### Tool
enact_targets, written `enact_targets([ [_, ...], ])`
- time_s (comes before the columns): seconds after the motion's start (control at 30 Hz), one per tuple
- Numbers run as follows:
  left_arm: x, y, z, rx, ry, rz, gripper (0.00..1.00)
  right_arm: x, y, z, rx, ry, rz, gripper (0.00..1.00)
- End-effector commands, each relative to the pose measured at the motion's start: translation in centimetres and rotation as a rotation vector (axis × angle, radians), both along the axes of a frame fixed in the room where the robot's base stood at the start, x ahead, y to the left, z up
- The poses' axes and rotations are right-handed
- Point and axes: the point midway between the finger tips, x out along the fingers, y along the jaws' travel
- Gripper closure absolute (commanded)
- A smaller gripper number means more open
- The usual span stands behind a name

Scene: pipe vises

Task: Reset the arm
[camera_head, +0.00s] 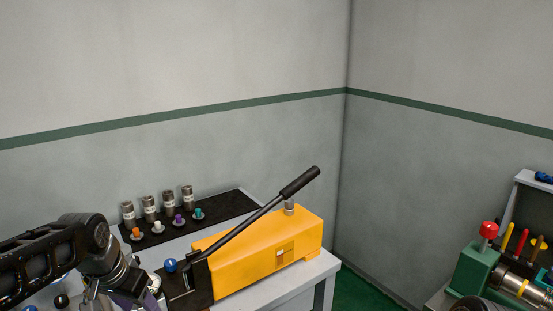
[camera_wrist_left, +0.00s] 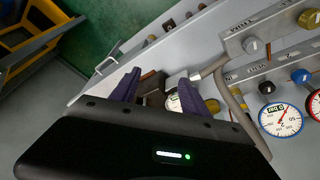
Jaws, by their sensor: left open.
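My left arm comes in at the lower left of the head view, low over the near left part of the bench. My left gripper (camera_head: 142,300) is partly cut off by the bottom edge there. In the left wrist view its two purple fingers stand apart, so the left gripper (camera_wrist_left: 158,90) is open. A small white round part and metal fittings show between and behind the fingers. I cannot tell whether the fingers touch them. Nothing is clearly held. My right gripper is not in view.
A yellow pump box (camera_head: 275,255) with a long black lever (camera_head: 250,217) stands right of my left gripper. Fittings stand on a black mat (camera_head: 235,204) behind. A gauge (camera_wrist_left: 281,120) and valve knobs (camera_wrist_left: 267,87) sit beside the gripper. A green vise (camera_head: 478,268) stands far right.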

Motion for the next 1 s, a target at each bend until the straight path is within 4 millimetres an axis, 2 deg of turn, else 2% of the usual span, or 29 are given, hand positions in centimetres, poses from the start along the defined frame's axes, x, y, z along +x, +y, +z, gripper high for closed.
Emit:
enact_targets([
  [0.17, 3.2, -3.5, -4.3, -0.078, -0.096, 0.024, 0.46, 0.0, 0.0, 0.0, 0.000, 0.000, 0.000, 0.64],
  [0.23, 4.2, -5.4, -7.1, -0.122, -0.127, 0.041, 0.46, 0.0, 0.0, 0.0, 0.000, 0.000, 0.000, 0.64],
  [0.27, 4.5, -6.4, -8.6, -0.144, -0.136, 0.050, 0.46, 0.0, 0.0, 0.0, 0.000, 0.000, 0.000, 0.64],
  [0.33, 4.7, -9.0, -13.0, -0.201, -0.148, 0.080, 0.46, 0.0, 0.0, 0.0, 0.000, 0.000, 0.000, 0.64],
  [0.37, 4.4, -10.2, -15.2, -0.226, -0.148, 0.098, 0.46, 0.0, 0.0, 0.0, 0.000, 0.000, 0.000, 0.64],
  [0.4, 3.7, -11.8, -18.1, -0.258, -0.143, 0.123, 0.46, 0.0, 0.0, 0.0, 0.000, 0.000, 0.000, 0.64],
  [0.47, 1.9, -13.8, -22.3, -0.298, -0.123, 0.165, 0.46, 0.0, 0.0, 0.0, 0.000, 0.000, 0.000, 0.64],
  [0.5, 0.3, -15.1, -25.0, -0.318, -0.104, 0.192, 0.46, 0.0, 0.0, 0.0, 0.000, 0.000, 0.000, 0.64],
  [0.57, -2.6, -16.7, -28.6, -0.340, -0.064, 0.230, 0.46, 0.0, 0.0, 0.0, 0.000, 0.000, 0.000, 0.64],
  [0.6, -4.9, -17.6, -30.7, -0.348, -0.031, 0.250, 0.46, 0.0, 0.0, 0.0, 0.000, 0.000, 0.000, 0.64],
  [0.67, -8.4, -18.9, -33.5, -0.356, 0.025, 0.274, 0.46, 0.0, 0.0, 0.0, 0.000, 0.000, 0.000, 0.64],
  [0.7, -10.7, -19.6, -35.0, -0.357, 0.068, 0.284, 0.46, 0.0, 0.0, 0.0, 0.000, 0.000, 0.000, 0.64],
  [0.83, -17.2, -21.3, -38.0, -0.354, 0.208, 0.283, 0.46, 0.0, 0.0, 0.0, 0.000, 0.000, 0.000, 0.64],
  [0.9, -19.6, -21.9, -38.9, -0.354, 0.262, 0.277, 0.46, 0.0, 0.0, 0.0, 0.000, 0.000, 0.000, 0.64],
  [1.0, -21.4, -22.4, -39.8, -0.355, 0.306, 0.272, 0.46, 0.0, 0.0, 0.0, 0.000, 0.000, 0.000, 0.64],
])
